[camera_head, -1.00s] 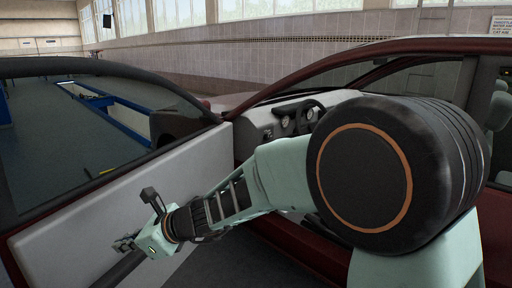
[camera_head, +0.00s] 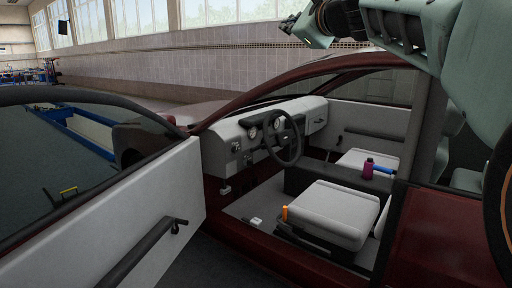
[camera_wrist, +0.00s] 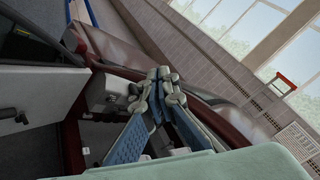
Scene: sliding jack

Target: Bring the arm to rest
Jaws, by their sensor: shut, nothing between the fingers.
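My arm is raised and reaches across the upper right of the head view, above the car's roof line. My gripper (camera_head: 290,25) is small and partly dark there, held high in front of the tiled wall and clear of the car. In the wrist view my gripper (camera_wrist: 163,76) shows both blue-grey fingers with their tips together and nothing between them. Behind the fingers the wrist view shows the car from above, tilted.
The dark red car's door (camera_head: 150,205) stands open at left. Inside are a steering wheel (camera_head: 284,140), a grey seat (camera_head: 332,214), a magenta bottle (camera_head: 368,168) and a small orange object (camera_head: 285,213). A tiled wall (camera_head: 220,65) with windows stands behind.

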